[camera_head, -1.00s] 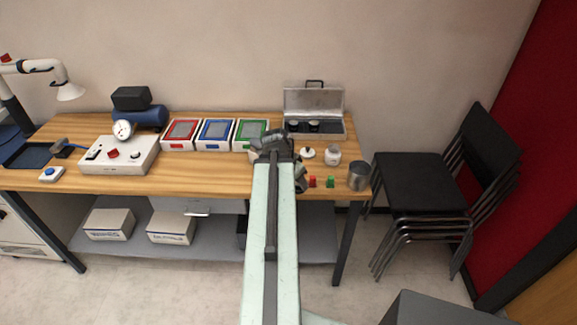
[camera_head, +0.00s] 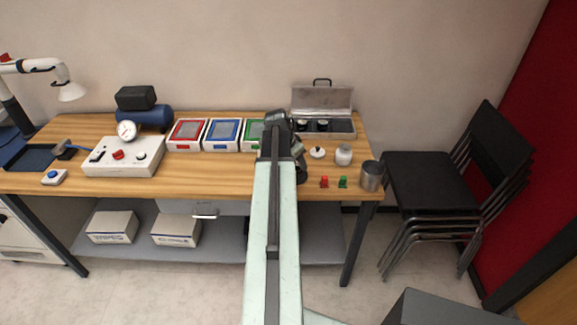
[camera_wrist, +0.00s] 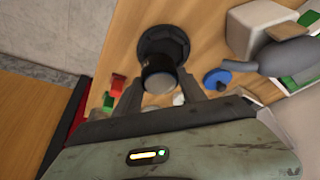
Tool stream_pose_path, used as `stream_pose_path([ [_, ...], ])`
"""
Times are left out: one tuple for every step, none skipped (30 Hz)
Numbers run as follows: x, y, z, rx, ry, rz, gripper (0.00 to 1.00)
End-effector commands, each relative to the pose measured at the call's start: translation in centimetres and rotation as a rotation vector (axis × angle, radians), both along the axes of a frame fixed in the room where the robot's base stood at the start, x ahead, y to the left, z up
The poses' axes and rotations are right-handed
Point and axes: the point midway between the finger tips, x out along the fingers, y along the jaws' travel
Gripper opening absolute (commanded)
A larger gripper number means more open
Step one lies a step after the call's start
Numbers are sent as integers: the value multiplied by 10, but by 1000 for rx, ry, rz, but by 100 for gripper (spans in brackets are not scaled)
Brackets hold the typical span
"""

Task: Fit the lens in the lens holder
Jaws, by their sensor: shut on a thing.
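In the wrist view my gripper (camera_wrist: 161,76) is shut on the lens (camera_wrist: 158,82), a short black cylinder with a glossy end. A wider dark round piece, apparently the lens holder (camera_wrist: 163,40), is directly behind the lens in that view, above the wooden table. The lens overlaps its lower edge, and I cannot tell whether they touch. In the head view my gripper (camera_head: 281,128) is over the table, right of the green tray, with the arm hiding much of it. A dark shape (camera_head: 301,170) beside the arm may be the holder.
An open metal case (camera_head: 322,100) with dark lenses stands at the back right. A red piece (camera_head: 324,182), a green piece (camera_head: 343,182), a white jar (camera_head: 343,155) and a metal cup (camera_head: 371,176) stand right of the arm. Red, blue and green trays (camera_head: 221,150) are left.

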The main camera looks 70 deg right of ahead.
Motion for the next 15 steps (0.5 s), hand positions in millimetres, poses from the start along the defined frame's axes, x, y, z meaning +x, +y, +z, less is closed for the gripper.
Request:
stream_pose_path([
  [2, -2, 0, 0, 0, 2, 1],
  [3, -4, -1, 0, 0, 2, 1],
  [5, -9, -1, 0, 0, 1, 1],
  [5, -12, -4, 0, 0, 0, 1],
  [3, -10, -16, 0, 0, -1, 1],
  [1, -10, -26, 0, 0, -3, 1],
  [1, -10, -32, 0, 0, -4, 1],
  [0, -10, -37, 0, 0, -4, 1],
  [0, -10, -40, 0, 0, -4, 1],
  [1, -10, -41, 0, 0, -3, 1],
  [2, -10, -41, 0, 0, -2, 1],
  [3, -9, -39, 0, 0, 0, 1],
  [4, -9, -37, 0, 0, 1, 1],
  [5, -9, -36, 0, 0, 2, 1],
  [6, -8, -36, 0, 0, 3, 1],
])
